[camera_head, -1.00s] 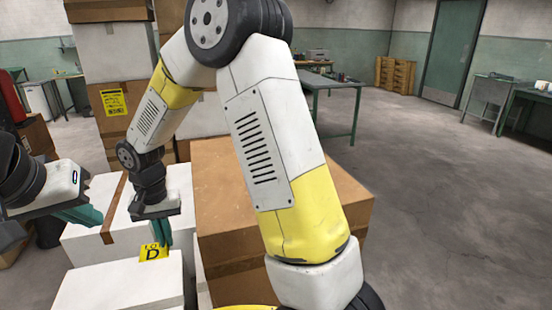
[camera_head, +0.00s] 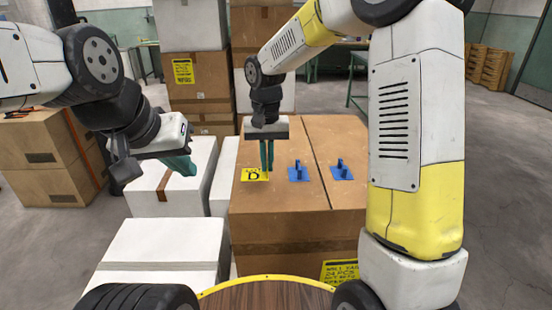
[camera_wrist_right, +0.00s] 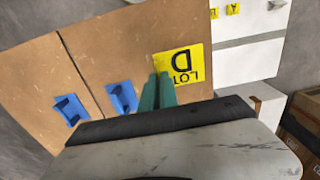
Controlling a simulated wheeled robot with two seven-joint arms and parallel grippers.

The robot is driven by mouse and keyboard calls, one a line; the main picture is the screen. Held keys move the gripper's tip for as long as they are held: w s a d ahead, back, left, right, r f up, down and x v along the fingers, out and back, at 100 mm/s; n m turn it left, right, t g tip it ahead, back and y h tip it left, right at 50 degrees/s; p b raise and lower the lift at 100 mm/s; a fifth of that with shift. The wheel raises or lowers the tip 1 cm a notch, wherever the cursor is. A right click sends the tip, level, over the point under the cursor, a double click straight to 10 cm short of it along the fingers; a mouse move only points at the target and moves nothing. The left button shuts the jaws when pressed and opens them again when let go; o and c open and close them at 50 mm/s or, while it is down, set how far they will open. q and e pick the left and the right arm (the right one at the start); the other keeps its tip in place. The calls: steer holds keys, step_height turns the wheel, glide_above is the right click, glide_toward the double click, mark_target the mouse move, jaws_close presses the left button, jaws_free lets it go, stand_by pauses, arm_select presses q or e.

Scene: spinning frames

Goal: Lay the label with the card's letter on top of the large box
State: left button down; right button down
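The yellow label with a black D (camera_head: 254,174) is at the left part of the top of the large brown box (camera_head: 300,225). My right gripper (camera_head: 267,168) points down over that box, its teal fingers close together at the label's edge. In the right wrist view the label (camera_wrist_right: 180,65) extends from the fingertips (camera_wrist_right: 158,85), printed side showing, and looks about flat. I cannot tell whether it touches the box top. My left gripper (camera_head: 182,165) hangs above a white box at the left, apart from the label; its finger gap is not clear.
Two blue pieces with upright tabs (camera_head: 298,171) (camera_head: 342,170) stand on the brown box, right of the label. White boxes (camera_head: 160,245) stand at the left. Stacked cartons with a yellow sign (camera_head: 183,71) stand behind. Another yellow sign (camera_head: 340,270) is on the brown box's front.

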mark_target(276, 178)
steer(key=w+d, duration=0.2)
steer(key=w, duration=0.1)
steer(key=shift+f, duration=0.15)
steer(key=shift+w+d+f, duration=0.15)
steer(key=shift+f, duration=0.75)
steer(key=shift+w+d+f, duration=0.1)
steer(key=shift+f, duration=0.8)
steer(key=shift+f, duration=0.2)
steer(key=c, duration=1.6)
jaws_free()
steer(key=shift+r, duration=0.1)
